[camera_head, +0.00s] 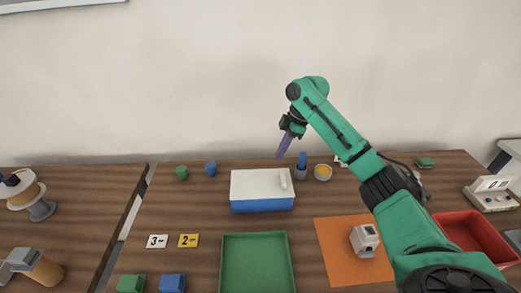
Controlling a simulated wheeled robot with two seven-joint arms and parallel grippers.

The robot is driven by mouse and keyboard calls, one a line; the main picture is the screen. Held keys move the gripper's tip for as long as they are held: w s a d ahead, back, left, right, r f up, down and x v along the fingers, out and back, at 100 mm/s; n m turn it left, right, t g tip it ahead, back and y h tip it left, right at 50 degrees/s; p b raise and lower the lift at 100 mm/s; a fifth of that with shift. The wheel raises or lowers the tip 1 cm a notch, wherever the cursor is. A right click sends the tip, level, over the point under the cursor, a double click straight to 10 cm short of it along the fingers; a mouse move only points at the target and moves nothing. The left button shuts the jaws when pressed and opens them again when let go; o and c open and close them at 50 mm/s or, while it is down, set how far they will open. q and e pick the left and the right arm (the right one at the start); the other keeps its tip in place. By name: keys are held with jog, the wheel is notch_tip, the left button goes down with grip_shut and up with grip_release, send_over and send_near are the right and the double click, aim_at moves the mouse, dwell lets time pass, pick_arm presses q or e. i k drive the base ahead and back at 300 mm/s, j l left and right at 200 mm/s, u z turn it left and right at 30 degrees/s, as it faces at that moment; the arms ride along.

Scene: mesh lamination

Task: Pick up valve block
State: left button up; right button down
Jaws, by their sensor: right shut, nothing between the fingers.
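A small white and grey block (365,240) with a dark marking on its front stands on an orange mat (333,262) at the right of the table. It is the likeliest valve block, though I cannot tell for sure. My right gripper (283,148) hangs above the back of the table, its purple fingers shut and pointing down. It is empty and well away from the block, up and to the left of it. My right arm passes close to the right of the block. My left gripper is not in view.
A blue box with a white lid (262,184) stands mid-table. A green tray (257,234) lies in front, a red bin (476,238) at right. A blue cup (301,172) and yellow-filled bowl (323,172) stand at the back. Number cards (157,241) lie left.

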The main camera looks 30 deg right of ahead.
aim_at(361, 237)
jog(key=k+j, duration=1.15)
jog(key=k, duration=0.15)
